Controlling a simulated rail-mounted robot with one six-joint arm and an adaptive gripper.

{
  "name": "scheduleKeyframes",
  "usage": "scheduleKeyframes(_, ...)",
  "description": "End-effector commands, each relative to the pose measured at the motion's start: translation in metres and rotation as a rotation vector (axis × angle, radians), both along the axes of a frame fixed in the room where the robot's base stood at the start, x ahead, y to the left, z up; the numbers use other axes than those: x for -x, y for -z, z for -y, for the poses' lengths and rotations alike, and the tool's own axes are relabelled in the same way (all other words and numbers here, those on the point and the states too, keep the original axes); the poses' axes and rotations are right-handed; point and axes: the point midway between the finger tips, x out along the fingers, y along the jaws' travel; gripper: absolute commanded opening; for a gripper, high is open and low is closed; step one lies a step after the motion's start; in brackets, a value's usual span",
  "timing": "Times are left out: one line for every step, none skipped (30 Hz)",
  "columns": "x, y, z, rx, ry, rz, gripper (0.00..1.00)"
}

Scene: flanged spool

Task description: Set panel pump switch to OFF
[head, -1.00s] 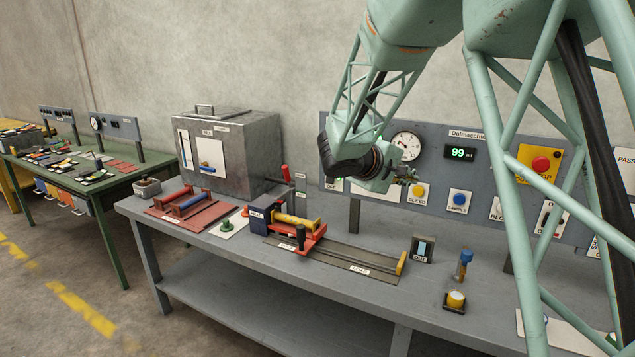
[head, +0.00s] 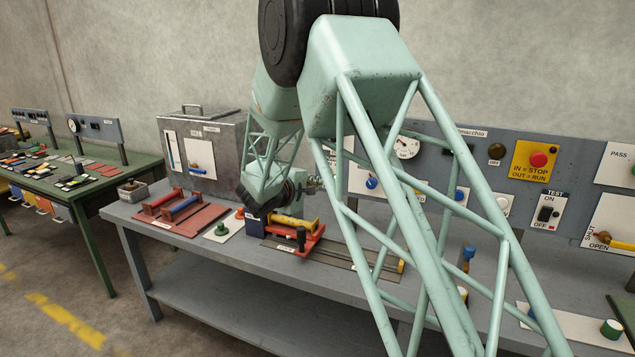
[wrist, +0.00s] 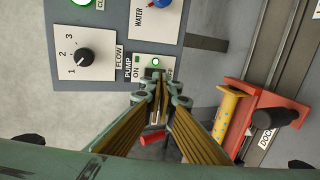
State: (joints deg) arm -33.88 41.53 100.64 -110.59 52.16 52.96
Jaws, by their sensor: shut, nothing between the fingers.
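In the head view my gripper (head: 314,185) is small, at the panel's left end; my arm hides much of the panel there.
A flow knob (wrist: 83,60) and a blue water knob (wrist: 160,3) sit near the pump plate. Below are a red fixture with a yellow spool (head: 295,222) and a red handle (wrist: 152,137). A metal box (head: 222,140) stands left of my gripper.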

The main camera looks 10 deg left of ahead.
Motion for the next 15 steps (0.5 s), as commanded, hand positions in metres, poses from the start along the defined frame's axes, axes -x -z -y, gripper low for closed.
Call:
scheduleKeyframes(-0.001,0.0022,-0.0039,0.002,-0.006,0.002,0.0)
scheduleKeyframes(-0.0014,0.0029,-0.0057,0.003,-0.009,0.002,0.0)
scheduleKeyframes(-0.0019,0.0037,-0.0078,0.004,-0.014,0.003,0.0)
scheduleKeyframes(-0.0022,0.0041,-0.0089,0.005,-0.015,0.004,0.0)
scheduleKeyframes(-0.0025,0.0044,-0.0097,0.004,-0.017,0.004,0.0)
scheduleKeyframes(-0.0026,0.0048,-0.0104,0.005,-0.018,0.005,0.0)
scheduleKeyframes(-0.0026,0.0049,-0.0107,0.005,-0.018,0.005,0.0)
scheduleKeyframes(-0.0027,0.005,-0.0109,0.005,-0.018,0.005,0.0)
scheduleKeyframes(-0.0027,0.005,-0.0109,0.005,-0.018,0.005,0.0)
scheduleKeyframes(-0.0027,0.005,-0.0109,0.005,-0.018,0.005,0.0)
scheduleKeyframes(-0.0026,0.005,-0.0108,0.005,-0.018,0.005,0.0)
scheduleKeyframes(-0.0026,0.0051,-0.0108,0.005,-0.018,0.005,0.0)
scheduleKeyframes(-0.0026,0.005,-0.0108,0.004,-0.018,0.005,0.0)
scheduleKeyframes(-0.0026,0.0051,-0.0108,0.004,-0.018,0.005,0.0)
scheduleKeyframes(-0.0026,0.0051,-0.0107,0.004,-0.018,0.005,0.0)
